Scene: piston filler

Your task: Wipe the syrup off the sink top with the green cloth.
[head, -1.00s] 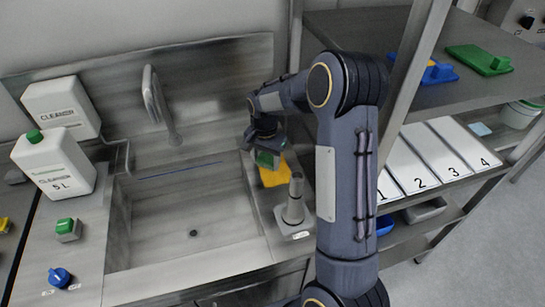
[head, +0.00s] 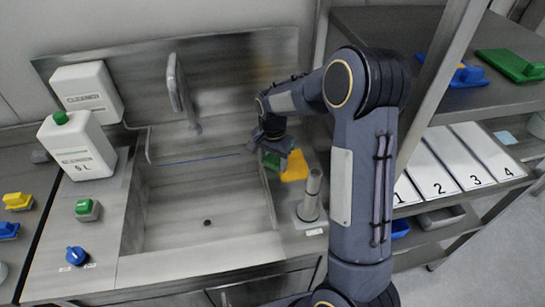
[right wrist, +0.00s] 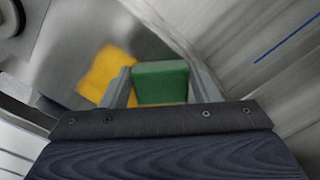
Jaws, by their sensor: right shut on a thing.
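My right gripper (head: 274,155) is over the right side of the sink top. It is shut on a green block (right wrist: 160,82), which I take to be the green cloth's grip; the green also shows below the fingers in the head view (head: 272,162). The block's underside is hidden, so I cannot tell whether it touches the surface. A flat yellow patch (head: 294,166) lies on the sink top (head: 285,205) just right of the gripper. In the right wrist view the patch (right wrist: 107,72) is left of the block. I cannot tell for sure that it is the syrup. My left gripper is not in view.
The sink basin (head: 200,205) is left of the gripper, with a faucet (head: 180,92) behind. A grey post (head: 312,195) stands on the sink top near the patch. A cleaner canister (head: 77,147) stands at left. A metal shelf rack (head: 440,75) stands at right.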

